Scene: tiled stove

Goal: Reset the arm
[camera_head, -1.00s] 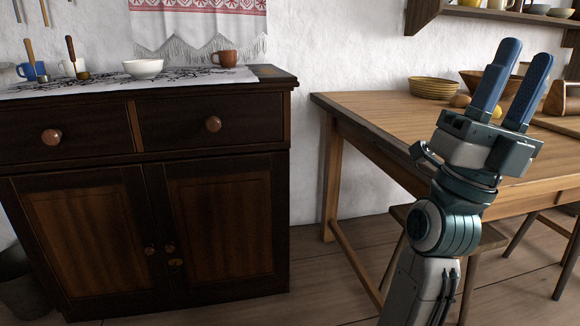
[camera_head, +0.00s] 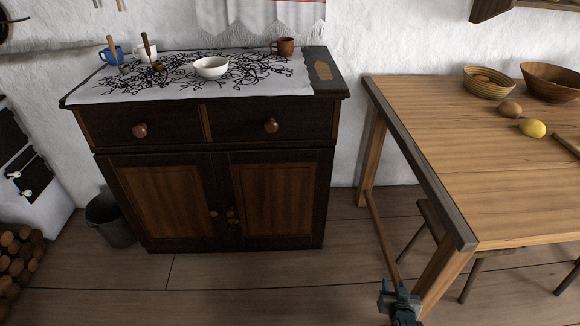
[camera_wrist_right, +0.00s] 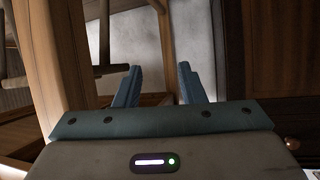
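My right gripper (camera_head: 390,290) shows at the bottom of the head view, low beside the front leg of the wooden table. Only a small part of my right arm is in that view. In the right wrist view its two blue fingers (camera_wrist_right: 160,88) stand apart with nothing between them, so it is open and empty. A wooden table leg and the floor and wall show beyond the fingers. My left gripper is in neither view.
A dark cabinet (camera_head: 212,190) with a bowl (camera_head: 211,68) and mugs on its cloth stands left. The wooden table (camera_head: 470,160) is at right, with a basket (camera_head: 488,82), a lemon (camera_head: 532,128) and a large bowl (camera_head: 550,82). A bucket (camera_head: 110,221) and logs (camera_head: 18,257) are far left.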

